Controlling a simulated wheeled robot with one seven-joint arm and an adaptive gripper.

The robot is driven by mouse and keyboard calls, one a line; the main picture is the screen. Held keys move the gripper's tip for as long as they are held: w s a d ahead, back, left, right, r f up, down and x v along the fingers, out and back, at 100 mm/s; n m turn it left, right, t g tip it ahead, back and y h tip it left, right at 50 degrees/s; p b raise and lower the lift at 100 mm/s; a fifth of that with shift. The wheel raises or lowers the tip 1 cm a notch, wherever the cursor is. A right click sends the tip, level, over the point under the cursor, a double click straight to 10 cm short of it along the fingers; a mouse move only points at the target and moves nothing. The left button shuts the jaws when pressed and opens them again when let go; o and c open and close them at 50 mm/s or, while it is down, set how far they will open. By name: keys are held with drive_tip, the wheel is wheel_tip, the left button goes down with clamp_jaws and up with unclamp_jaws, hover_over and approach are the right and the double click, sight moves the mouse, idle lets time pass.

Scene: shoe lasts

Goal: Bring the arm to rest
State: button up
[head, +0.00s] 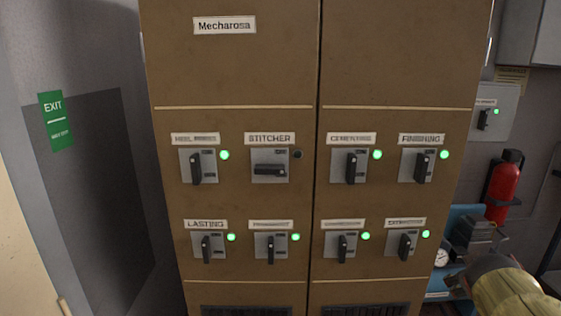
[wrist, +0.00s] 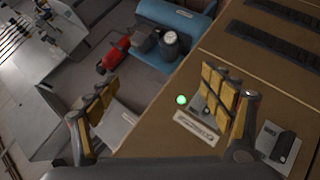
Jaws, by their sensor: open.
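My gripper (wrist: 160,92) is open and empty in the wrist view, its two yellow-padded fingers wide apart. In that view the right finger overlaps the brown cabinet front (wrist: 225,55), close to a labelled switch with a lit green lamp (wrist: 181,100). I cannot tell whether the finger touches the cabinet. In the head view my arm (head: 508,292) shows at the lower right corner, just right of the cabinet (head: 235,75); most of it is out of frame.
The cabinet carries two rows of rotary switches. The stitcher switch (head: 270,171) has its handle level and its lamp dark; the others have upright or slightly tilted handles and green lamps. A red extinguisher (head: 503,187) and a blue compressor (head: 463,216) stand right of the cabinet.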

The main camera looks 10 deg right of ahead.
drive_tip(key=s+a+f+y, duration=0.2)
drive_tip(key=a+y, duration=0.1)
drive_tip(key=a, duration=0.9)
drive_tip(key=s+a+f+y, duration=0.2)
drive_tip(key=s+a+y, duration=0.1)
drive_tip(key=a, duration=1)
drive_tip(key=s+a+f+n+g+y, duration=0.1)
drive_tip(key=s+a+f+y, duration=0.2)
drive_tip(key=a, duration=1)
drive_tip(key=shift+s+a, duration=0.15)
drive_tip(key=shift+s, duration=0.1)
drive_tip(key=shift+f, duration=0.1)
drive_tip(key=shift+c, duration=0.3)
